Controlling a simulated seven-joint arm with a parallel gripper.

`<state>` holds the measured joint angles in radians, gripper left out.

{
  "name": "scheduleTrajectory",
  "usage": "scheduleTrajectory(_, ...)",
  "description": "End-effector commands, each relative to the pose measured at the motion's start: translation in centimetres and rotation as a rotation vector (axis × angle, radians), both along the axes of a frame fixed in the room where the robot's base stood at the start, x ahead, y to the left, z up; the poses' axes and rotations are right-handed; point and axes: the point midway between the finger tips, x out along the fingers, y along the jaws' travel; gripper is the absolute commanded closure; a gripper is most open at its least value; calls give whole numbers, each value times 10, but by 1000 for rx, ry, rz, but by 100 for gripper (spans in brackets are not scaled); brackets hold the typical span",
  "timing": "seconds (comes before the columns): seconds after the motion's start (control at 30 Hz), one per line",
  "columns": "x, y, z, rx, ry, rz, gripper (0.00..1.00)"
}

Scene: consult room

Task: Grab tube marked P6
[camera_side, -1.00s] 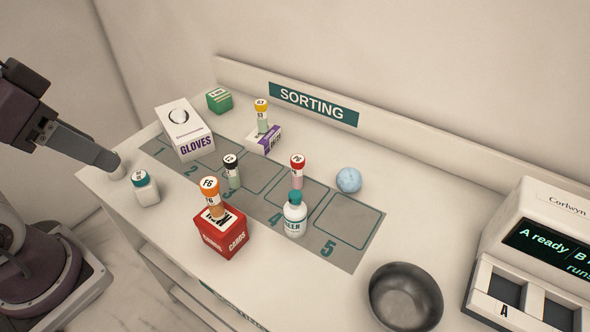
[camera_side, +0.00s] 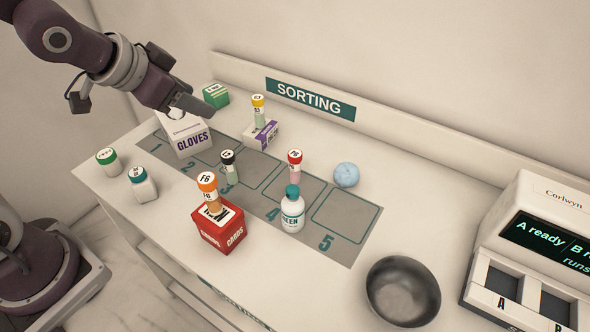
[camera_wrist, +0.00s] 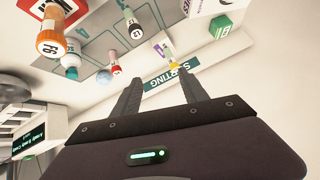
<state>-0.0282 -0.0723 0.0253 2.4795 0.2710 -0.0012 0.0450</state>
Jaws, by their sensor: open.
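A clear tube with a red cap (camera_side: 295,163) stands upright on the grey mat, by squares 3 and 4; its small label appears to read P6. In the wrist view the red-capped tube (camera_wrist: 115,62) is left of my fingers. A tube with an orange cap, marked F6 (camera_side: 208,190), stands on a red cards box (camera_side: 217,229). A black-capped tube (camera_side: 230,165) stands on the mat, and a yellow-capped tube (camera_side: 258,110) on a white and purple box. My gripper (camera_wrist: 150,65) is open and empty, raised near the gloves box, apart from all the tubes.
A white bottle with a teal cap (camera_side: 292,210) stands close in front of the red-capped tube. A blue ball (camera_side: 346,175) is to its right. The gloves box (camera_side: 183,138), a green box (camera_side: 215,95), a metal bowl (camera_side: 403,291) and a display device (camera_side: 540,245) stand around.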

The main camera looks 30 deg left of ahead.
Motion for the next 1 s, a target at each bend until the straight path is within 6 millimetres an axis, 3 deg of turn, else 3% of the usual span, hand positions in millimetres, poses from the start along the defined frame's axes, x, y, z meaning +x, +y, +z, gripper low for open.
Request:
scheduleTrajectory(0.03, 25, -6, -26, 3, -15, -64, 49)
scheduleTrajectory(0.13, 63, -32, -73, -38, -97, -216, 49)
scheduleTrajectory(0.2, 75, -54, -104, -107, -154, -309, 49)
scheduleTrajectory(0.3, 76, -81, -133, -222, -226, -396, 49)
scheduleTrajectory(0.57, 71, -103, -151, -348, -302, -441, 49)
scheduleTrajectory(1.0, 122, -133, -181, -347, -305, -443, 49)
